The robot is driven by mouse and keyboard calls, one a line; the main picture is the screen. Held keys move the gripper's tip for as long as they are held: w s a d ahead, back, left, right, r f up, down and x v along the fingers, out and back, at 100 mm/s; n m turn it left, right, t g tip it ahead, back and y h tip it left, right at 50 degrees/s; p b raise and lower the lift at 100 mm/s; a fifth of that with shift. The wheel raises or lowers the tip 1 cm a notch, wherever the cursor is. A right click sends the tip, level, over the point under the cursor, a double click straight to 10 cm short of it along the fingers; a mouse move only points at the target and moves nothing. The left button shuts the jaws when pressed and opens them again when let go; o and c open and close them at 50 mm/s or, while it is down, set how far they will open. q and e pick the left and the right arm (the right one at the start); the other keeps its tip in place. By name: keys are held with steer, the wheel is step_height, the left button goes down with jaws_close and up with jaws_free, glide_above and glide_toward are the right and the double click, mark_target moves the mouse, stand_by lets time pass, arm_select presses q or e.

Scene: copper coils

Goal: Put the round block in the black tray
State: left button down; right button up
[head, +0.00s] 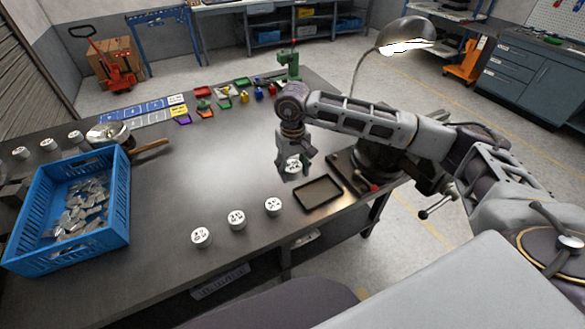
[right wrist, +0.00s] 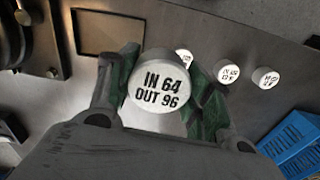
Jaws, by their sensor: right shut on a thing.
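A white round block (right wrist: 159,82) with the marking "IN 64 OUT 96" is between the green fingertips of my right gripper (right wrist: 162,90) in the right wrist view. In the head view my right gripper (head: 293,170) is shut on this block, its white top facing up, just behind the black tray. The black tray (head: 299,205) lies on the table near the right front edge and looks empty; it also shows in the right wrist view (right wrist: 76,45). Whether the block touches the table I cannot tell. My left gripper is not in view.
Three similar white blocks (head: 237,220) stand in a row left of the tray. A blue crate (head: 122,195) of metal parts is at the left. A dark vise-like tool (head: 350,172) stands right of the tray. The table's middle (head: 215,165) is clear.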

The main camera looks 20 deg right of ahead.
steer(key=shift+w+a, duration=0.1)
steer(key=shift+a+f, duration=0.1)
steer(key=shift+f, duration=0.05)
steer(key=shift+a+f, duration=0.1)
steer(key=shift+f, duration=0.1)
steer(key=shift+s+d+f, duration=0.2)
steer(key=shift+s+f, duration=0.4)
steer(key=shift+f, duration=0.05)
steer(key=shift+s+a+f+m, duration=0.7)
steer(key=shift+s+f, duration=1.65)
steer(key=shift+f, duration=2.5)
steer(key=w+d+m, duration=0.4)
steer(key=d+m, duration=0.2)
steer(key=m, duration=1)
steer(key=w+d+r+m, duration=0.1)
steer(key=w+d+m, duration=0.4)
steer(key=m, duration=1.2)
steer(key=d, duration=0.2)
steer(key=shift+d+r+b, duration=0.25)
steer(key=shift+d+b, duration=0.05)
